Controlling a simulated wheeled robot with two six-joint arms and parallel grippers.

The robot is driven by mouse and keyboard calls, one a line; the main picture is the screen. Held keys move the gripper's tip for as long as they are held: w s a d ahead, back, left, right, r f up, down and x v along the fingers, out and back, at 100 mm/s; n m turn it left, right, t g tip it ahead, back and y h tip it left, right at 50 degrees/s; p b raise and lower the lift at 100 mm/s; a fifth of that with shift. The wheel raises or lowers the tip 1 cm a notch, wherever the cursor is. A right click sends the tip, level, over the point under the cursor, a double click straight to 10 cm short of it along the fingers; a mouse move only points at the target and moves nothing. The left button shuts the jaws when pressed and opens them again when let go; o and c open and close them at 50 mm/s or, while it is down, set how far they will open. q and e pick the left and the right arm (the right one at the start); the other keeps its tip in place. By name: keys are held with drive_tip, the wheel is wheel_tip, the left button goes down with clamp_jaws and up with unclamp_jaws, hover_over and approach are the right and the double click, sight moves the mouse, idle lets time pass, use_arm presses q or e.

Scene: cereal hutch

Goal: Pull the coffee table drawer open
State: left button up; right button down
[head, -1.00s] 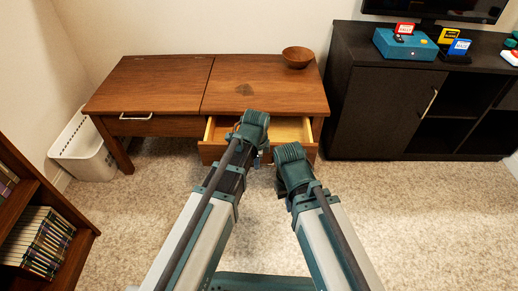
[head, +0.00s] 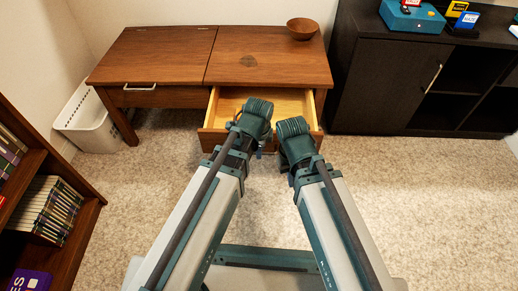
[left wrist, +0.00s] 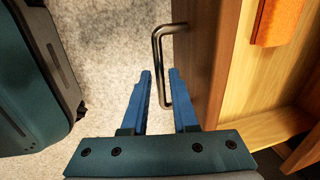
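The wooden coffee table (head: 165,60) stands against the back wall. Its right-hand drawer (head: 240,96) is pulled well out, its pale inside showing; its brown front (left wrist: 215,70) also shows in the left wrist view. In that view my left gripper (left wrist: 161,74) has its two blue fingers close on either side of the metal drawer handle (left wrist: 158,45). In the head view my left gripper (head: 258,108) is over the drawer's front, its fingers mostly hidden. My right gripper (head: 296,132) is beside it, right of the drawer's middle; its fingers are hidden.
An orange thing (left wrist: 278,20) lies in the drawer. A wooden bowl (head: 303,28) stands on the table. A white basket (head: 95,125) is at the table's left, a bookshelf (head: 65,195) at the near left, a dark cabinet (head: 385,85) at right. The carpet (head: 420,210) is clear.

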use_arm(q)
drive_tip(key=shift+r, duration=0.1)
wheel_tip(320, 180, up, 13)
drive_tip(key=s+p, duration=0.2)
drive_tip(key=p, duration=1.1)
drive_tip(key=shift+s+r, duration=0.15)
drive_tip(key=shift+s, duration=0.2)
drive_tip(key=shift+d, duration=0.1)
drive_tip(key=s+a+n+g+y+p, duration=0.1)
drive_tip(key=s+n+g, duration=0.1)
drive_tip(key=s+n, duration=0.9)
drive_tip(key=w+r+n+p, duration=0.2)
drive_tip(key=w+r+p, duration=0.1)
drive_tip(key=r+p, duration=3.2)
drive_tip(key=shift+r+n, duration=0.3)
drive_tip(key=shift+r, duration=0.05)
